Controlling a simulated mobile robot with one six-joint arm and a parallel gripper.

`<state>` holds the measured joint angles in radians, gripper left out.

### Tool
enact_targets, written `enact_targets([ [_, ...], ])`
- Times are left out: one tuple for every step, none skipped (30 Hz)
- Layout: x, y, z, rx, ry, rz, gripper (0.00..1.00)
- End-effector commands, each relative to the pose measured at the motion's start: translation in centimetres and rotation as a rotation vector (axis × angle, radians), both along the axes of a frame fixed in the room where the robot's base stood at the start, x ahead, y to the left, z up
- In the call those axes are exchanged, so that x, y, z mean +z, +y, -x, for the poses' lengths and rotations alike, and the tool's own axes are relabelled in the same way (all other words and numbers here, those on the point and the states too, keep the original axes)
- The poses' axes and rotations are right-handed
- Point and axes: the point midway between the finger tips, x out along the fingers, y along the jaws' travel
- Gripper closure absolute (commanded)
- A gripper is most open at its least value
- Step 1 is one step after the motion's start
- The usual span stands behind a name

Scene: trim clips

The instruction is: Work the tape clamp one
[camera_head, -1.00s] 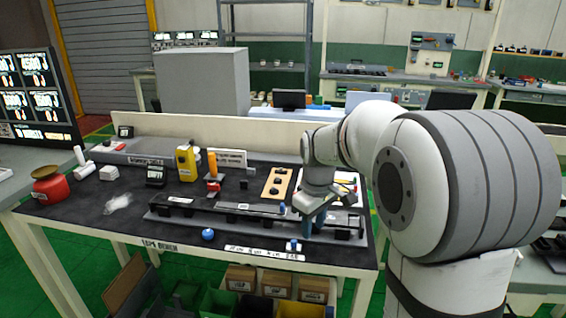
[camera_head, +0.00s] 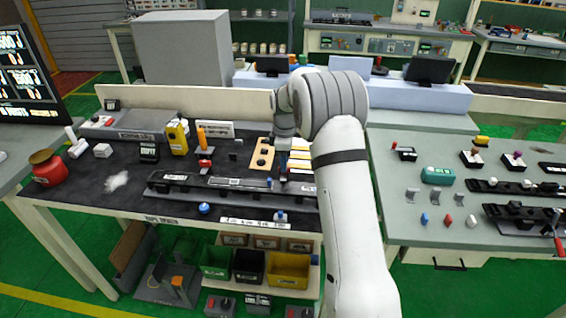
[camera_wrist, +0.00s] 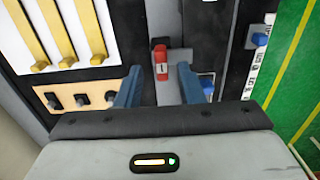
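The red tape clamp lever marked 1 (camera_wrist: 161,62) stands on the grey rail fixture in the wrist view, just ahead of the gap between my fingers. My gripper (camera_wrist: 157,84) is open, with blue fingers apart and nothing visible held between them. I cannot tell whether either finger touches the lever. In the head view my gripper (camera_head: 284,165) points down at the right part of the long rail fixture (camera_head: 235,184) on the black bench. The lever is not clear there, with my arm and gripper in front.
A wooden plate with black knobs (camera_wrist: 82,100) lies left of my fingers in the wrist view. A blue ball (camera_head: 204,208) sits near the bench's front edge. A grey-green bench (camera_head: 400,220) with several parts stands right.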

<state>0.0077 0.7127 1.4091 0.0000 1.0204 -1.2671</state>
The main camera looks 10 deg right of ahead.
Motion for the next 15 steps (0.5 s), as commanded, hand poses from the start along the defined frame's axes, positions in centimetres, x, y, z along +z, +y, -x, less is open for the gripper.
enact_targets([
  [-0.6, 0.0, 0.0, 0.0, 0.003, 0.0, 0.65],
  [-0.9, 0.0, 0.0, 0.0, 0.002, 0.0, 0.65],
  [-1.3, 0.0, 0.0, -0.001, 0.001, 0.0, 0.65],
  [-1.5, 0.0, 0.0, -0.001, 0.001, 0.0, 0.65],
  [-1.7, 0.0, 0.0, -0.001, 0.001, 0.0, 0.65],
  [-1.9, 0.0, 0.0, -0.001, 0.0, 0.0, 0.65],
  [-2.0, 0.0, 0.0, -0.001, 0.0, 0.0, 0.65],
  [-2.0, 0.0, 0.0, -0.001, 0.0, 0.0, 0.65],
  [-2.1, 0.0, 0.0, -0.001, -0.001, 0.0, 0.65],
  [-2.1, 0.0, 0.0, -0.001, -0.001, 0.0, 0.65],
  [-2.1, 0.0, 0.0, -0.001, -0.001, 0.0, 0.65],
  [-2.1, 0.0, 0.0, -0.001, -0.001, 0.0, 0.65],
  [-2.1, 0.0, 0.0, -0.001, -0.001, 0.0, 0.65],
  [-2.1, 0.0, 0.0, -0.001, -0.001, 0.0, 0.65],
  [-2.1, 0.0, 0.0, -0.001, -0.001, 0.0, 0.67],
])
